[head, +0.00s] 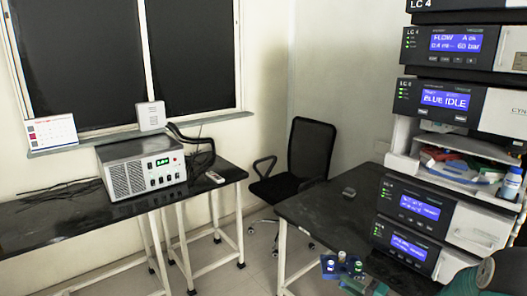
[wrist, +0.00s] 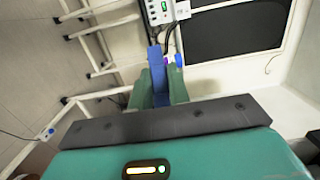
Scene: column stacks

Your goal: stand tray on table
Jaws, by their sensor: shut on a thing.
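A small blue tray (head: 328,273) with a few white-topped vials shows at the bottom of the head view. My gripper (head: 362,285) is shut on it, with green fingers at its near side. In the wrist view the blue tray (wrist: 157,68) is a narrow upright strip between the fingers of my gripper (wrist: 158,88). The tray looks roughly level and held in the air near the front of the right black table (head: 320,208). Its exact gap from the table cannot be told. Most of the tray is hidden in the wrist view.
The right table carries a stack of LC instruments (head: 425,215) and a small dark object (head: 349,192); its left part is otherwise bare. A left black table (head: 50,220) holds a grey power unit (head: 142,168) and a remote (head: 215,177). A black chair (head: 305,150) stands between them.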

